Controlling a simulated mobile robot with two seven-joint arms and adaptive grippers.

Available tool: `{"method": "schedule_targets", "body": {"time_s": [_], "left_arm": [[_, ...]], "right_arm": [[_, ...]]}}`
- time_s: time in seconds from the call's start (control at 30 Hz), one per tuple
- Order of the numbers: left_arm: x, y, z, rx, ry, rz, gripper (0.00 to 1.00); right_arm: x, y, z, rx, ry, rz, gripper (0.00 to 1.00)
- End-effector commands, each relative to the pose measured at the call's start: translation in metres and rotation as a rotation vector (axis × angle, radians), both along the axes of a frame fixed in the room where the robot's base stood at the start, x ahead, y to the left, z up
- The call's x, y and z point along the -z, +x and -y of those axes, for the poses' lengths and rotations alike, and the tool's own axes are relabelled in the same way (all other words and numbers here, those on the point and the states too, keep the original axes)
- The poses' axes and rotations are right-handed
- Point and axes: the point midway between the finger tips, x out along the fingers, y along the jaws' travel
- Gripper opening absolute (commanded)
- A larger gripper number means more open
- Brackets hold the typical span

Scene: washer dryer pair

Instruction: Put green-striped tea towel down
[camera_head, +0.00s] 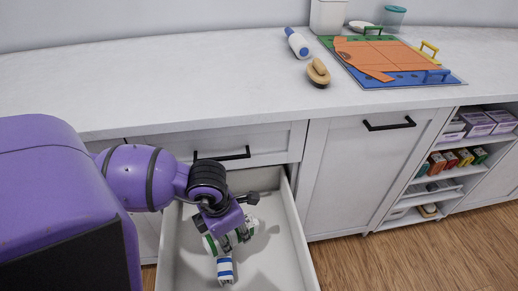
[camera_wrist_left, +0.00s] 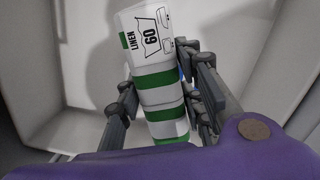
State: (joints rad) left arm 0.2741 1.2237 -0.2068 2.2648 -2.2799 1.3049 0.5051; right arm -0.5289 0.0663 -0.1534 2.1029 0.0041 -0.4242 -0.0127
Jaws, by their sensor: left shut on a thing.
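The green-striped tea towel (camera_wrist_left: 156,88) is a white roll with green bands and a printed LINEN 60 label. In the left wrist view my left gripper (camera_wrist_left: 165,103) has a finger on each side of it and is shut on it. In the head view the gripper (camera_head: 232,236) is inside the open drawer (camera_head: 285,225), and part of the towel (camera_head: 210,246) shows beside the fingers. A blue-striped white roll (camera_head: 225,268) lies on the drawer floor just in front of the gripper. I cannot tell whether the green-striped towel touches the drawer floor. My right gripper is not in view.
The white counter (camera_head: 200,85) above holds a lint roller (camera_head: 297,43), a brush (camera_head: 318,72) and a coloured board (camera_head: 385,58). Open shelves (camera_head: 440,185) with boxes stand at the right. The drawer's right side has bare floor.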

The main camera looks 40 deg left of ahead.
Motion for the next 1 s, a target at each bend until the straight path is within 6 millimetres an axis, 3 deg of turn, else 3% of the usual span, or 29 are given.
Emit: {"method": "schedule_targets", "body": {"time_s": [0.2,0.4,0.67,0.9,1.0], "left_arm": [[0.025,0.043,0.026,0.000,-0.004,0.001,0.08],[0.059,0.066,0.038,0.001,-0.002,-0.001,0.08],[0.074,0.076,0.044,0.000,-0.001,-0.001,0.08],[0.108,0.079,0.045,0.001,0.000,-0.004,0.08],[0.110,0.080,0.045,0.002,0.001,-0.001,0.08]], "right_arm": [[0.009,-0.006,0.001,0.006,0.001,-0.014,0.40],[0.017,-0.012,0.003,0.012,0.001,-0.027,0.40],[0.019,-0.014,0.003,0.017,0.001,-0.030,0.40],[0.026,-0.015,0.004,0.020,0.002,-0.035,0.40],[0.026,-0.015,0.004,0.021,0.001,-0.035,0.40]]}}
